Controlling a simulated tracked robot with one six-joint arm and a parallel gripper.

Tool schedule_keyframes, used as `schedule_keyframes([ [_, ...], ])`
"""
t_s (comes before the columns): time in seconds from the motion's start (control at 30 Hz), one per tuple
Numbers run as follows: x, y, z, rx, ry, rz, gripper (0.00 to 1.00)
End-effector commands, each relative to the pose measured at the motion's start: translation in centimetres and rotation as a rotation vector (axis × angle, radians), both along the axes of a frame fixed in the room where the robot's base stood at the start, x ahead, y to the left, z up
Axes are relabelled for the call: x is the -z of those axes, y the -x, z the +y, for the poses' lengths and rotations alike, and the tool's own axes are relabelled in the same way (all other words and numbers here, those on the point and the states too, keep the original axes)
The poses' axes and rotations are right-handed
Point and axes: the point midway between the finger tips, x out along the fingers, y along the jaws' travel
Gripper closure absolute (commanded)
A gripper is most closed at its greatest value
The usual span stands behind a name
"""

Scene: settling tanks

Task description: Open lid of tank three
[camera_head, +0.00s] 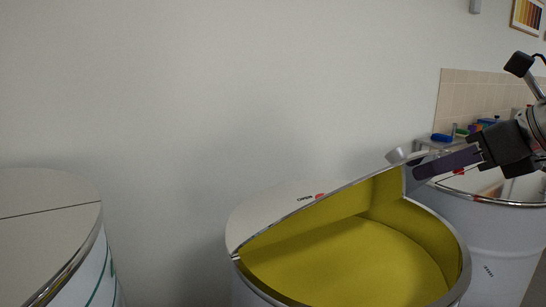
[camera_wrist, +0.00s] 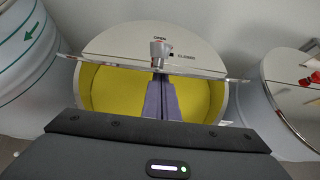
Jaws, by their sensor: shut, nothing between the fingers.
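A round white tank (camera_head: 460,285) stands in the middle of the head view, its yellow inside showing. Its pale half lid (camera_head: 290,208) is tilted up, leaving the near part of the mouth open. I cannot read a tank number. A grey knob (camera_head: 397,155) sits at the lid's straight edge; the wrist view shows this knob (camera_wrist: 160,50) beside small lettering. My gripper (camera_head: 418,172) is shut and empty, its purple fingers at the lid's edge by the knob. In the wrist view the fingers (camera_wrist: 159,82) point at the edge below the knob; contact is unclear.
A closed-topped tank (camera_head: 45,215) stands at left and another tank (camera_head: 490,235) close at right, behind my arm. A tiled counter area with small coloured items (camera_head: 480,125) is at the back right. The wall behind the middle tank is bare.

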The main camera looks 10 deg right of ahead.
Motion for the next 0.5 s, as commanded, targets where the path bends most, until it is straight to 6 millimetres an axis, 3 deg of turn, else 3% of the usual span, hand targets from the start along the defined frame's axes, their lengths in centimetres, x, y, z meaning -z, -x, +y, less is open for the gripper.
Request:
schedule_keyframes([
  [0.5,-0.39,-0.34,0.15,-0.002,0.005,0.012,1.00],
])
